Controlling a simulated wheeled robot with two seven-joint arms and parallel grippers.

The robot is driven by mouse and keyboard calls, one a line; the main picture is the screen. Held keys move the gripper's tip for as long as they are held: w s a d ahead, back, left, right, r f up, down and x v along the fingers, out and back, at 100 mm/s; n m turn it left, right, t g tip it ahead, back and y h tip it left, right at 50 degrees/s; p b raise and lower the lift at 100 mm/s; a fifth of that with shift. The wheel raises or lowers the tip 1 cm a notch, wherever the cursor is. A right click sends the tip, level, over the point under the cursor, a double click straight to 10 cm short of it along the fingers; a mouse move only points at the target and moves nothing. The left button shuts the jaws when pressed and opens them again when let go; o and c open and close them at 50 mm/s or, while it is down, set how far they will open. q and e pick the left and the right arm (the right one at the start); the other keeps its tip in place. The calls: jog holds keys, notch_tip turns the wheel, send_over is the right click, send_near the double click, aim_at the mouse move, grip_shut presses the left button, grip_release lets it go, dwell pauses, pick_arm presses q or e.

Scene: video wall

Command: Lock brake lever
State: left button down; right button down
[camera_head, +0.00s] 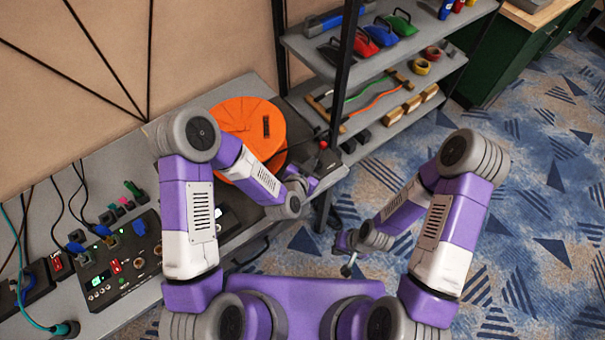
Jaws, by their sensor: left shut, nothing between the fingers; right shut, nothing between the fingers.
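A large orange disc (232,118) with a small dark handle lies on the grey bench. A red knob (323,145) on a dark part shows at the bench's right end; it may be the brake lever, but I cannot tell for sure. My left gripper (328,163) is shut and empty, close to the red knob; whether it touches is too small to tell. My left wrist hides part of the bench there. My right gripper (347,268) is shut and empty, low over the carpet and apart from the bench.
A black control panel (125,262) with switches and cables sits on the bench (95,165) at left. A shelf rack (385,55) with coloured tools, cords and blocks stands behind, its black post near my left gripper. Open carpet (530,200) lies at right.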

pick_arm(q)
jog(key=v, duration=0.5)
jog(key=shift+s+a, duration=0.2)
jog(key=shift+s, duration=0.05)
jog(key=s+a+f+n+g+b, duration=0.1)
jog(key=s+a+f+n+g, duration=0.3)
jog(key=s+f, duration=0.4)
jog(key=s+a+f+n+g+b, duration=0.1)
jog(key=s+a+f+n+g, duration=0.2)
jog(key=f, duration=0.7)
jog(key=s+n+g, duration=0.2)
jog(key=s+g, duration=0.2)
jog(key=s, duration=0.1)
jog(key=shift+s+a+f+g, duration=0.25)
jog(key=shift+a+g, duration=0.05)
jog(key=shift+a, duration=0.1)
